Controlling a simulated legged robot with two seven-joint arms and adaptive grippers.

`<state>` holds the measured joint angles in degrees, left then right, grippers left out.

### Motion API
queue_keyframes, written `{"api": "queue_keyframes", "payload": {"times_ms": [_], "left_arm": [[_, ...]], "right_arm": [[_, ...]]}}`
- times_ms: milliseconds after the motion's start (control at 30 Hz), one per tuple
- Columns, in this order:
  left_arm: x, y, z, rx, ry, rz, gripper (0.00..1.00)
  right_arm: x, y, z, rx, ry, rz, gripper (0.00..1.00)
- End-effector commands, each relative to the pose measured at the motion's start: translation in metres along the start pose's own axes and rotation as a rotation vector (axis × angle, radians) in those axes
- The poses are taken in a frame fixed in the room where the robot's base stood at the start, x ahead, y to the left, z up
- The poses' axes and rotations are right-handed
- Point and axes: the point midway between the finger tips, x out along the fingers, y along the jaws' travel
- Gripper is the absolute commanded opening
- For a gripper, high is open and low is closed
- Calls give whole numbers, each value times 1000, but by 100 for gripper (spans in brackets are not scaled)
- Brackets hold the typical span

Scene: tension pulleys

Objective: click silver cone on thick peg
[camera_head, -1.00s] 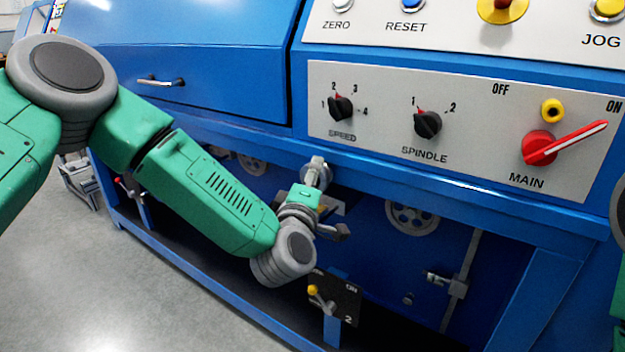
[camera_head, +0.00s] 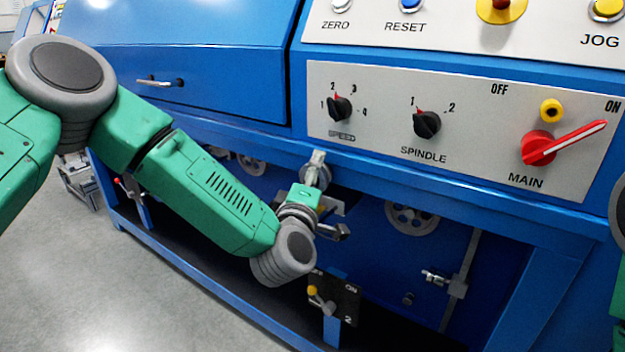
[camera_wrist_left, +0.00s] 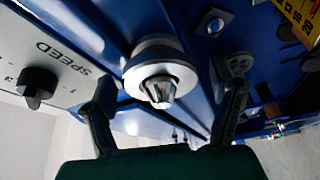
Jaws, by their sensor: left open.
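A silver stepped round part with a tapered bright tip (camera_wrist_left: 160,88) sticks out of the blue machine in the left wrist view. It looks like the silver cone on a peg, but I cannot tell how it is seated. In the head view a silver part (camera_head: 316,168) shows just below the blue ledge, partly behind my wrist. My left gripper (camera_wrist_left: 172,77) is open, with one finger on each side of the silver part and gaps to both. In the head view the gripper's fingers are partly hidden by the wrist. My right gripper is not in view.
The control panel (camera_head: 455,95) with knobs and a red MAIN lever (camera_head: 565,143) overhangs the recess. A spoked pulley (camera_head: 412,218), a rod with a clamp (camera_head: 457,287) and a small switch plate (camera_head: 335,296) sit right of and below my wrist. Blue frame rails border the recess.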

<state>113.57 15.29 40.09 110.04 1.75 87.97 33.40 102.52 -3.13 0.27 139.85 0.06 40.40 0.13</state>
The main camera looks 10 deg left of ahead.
Motion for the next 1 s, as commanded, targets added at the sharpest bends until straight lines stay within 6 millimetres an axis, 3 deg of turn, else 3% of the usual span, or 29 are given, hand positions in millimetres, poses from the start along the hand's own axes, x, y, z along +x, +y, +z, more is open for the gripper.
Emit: {"api": "queue_keyframes", "payload": {"times_ms": [167, 500, 700, 1000], "left_arm": [[-11, -1, 1, 0, -2, -2, 78], [-79, -2, 2, 1, -4, -3, 78], [-109, -2, 1, 0, -3, -3, 78], [-119, -1, 1, 0, 0, 0, 78]], "right_arm": [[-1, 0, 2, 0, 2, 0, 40], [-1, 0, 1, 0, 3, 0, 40], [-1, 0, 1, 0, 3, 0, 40], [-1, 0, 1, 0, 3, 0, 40]]}}
